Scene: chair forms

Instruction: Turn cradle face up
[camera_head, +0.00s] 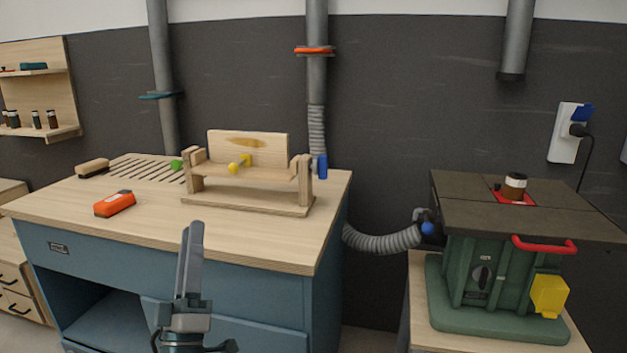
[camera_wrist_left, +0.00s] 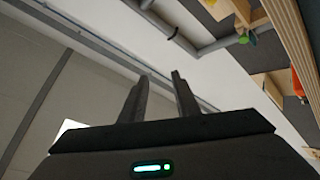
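The cradle (camera_head: 245,172) is a pale wooden piece held between two uprights on a flat wooden base (camera_head: 245,203) on the workbench. Its back board stands upright with a darker oval patch, and yellow knobs (camera_head: 234,168) show at its front. A green knob (camera_head: 176,164) is at its left end and a blue handle (camera_head: 321,166) at its right end. I cannot tell which side is its face. My left gripper (camera_head: 192,228) points up in front of the bench, apart from the cradle. In the left wrist view its fingers (camera_wrist_left: 160,82) are apart with nothing between them. My right gripper is not seen.
An orange tool (camera_head: 115,204) and a brush (camera_head: 92,168) lie on the blue workbench (camera_head: 60,205), left of the cradle. A slotted panel is at the bench's back. A green machine (camera_head: 495,270) with a dark top stands right, past a grey hose (camera_head: 380,241).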

